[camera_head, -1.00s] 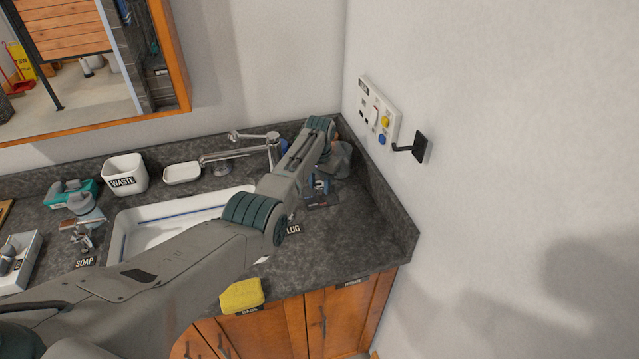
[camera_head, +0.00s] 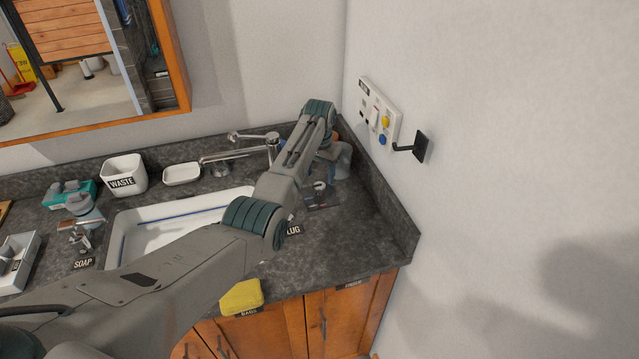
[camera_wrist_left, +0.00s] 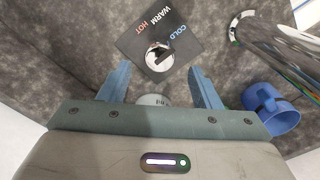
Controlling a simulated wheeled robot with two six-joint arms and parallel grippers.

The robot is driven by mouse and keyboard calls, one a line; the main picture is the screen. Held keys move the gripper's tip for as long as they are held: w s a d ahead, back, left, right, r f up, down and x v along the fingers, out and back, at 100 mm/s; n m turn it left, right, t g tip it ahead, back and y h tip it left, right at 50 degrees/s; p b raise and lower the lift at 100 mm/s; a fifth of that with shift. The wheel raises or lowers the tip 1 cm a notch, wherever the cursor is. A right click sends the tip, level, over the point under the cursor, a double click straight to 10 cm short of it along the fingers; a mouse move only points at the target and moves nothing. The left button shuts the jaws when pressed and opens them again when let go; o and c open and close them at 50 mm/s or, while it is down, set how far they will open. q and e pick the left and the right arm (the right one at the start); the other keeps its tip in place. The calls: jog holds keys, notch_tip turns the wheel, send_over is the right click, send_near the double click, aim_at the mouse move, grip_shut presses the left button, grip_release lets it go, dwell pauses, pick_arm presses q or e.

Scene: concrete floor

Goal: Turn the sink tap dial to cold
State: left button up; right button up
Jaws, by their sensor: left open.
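The sink tap dial (camera_wrist_left: 158,56) is a round chrome knob on a dark plate (camera_wrist_left: 178,27) printed COLD, WARM and HOT. In the head view the chrome dial (camera_head: 319,187) stands at the right of the sink, on its dark plate. My left gripper (camera_wrist_left: 159,68) is open and empty, with its two blue fingers apart. In the wrist view the dial appears between and just beyond the fingertips; I cannot tell any contact. In the head view my left arm reaches over the sink and largely hides its gripper. My right gripper is not in view.
A blue mug (camera_wrist_left: 270,108) is right of the fingers in the wrist view. The chrome faucet (camera_head: 240,153) and white sink (camera_head: 125,228) lie left of my arm. A wall panel (camera_head: 378,112) and black hook (camera_head: 420,146) are at the right. A yellow sponge (camera_head: 241,297) lies at the front edge.

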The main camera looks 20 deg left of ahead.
aim_at(320, 184)
pick_arm(q)
notch_tip(320, 184, up, 6)
jog(key=b, duration=0.1)
dwell(0.5)
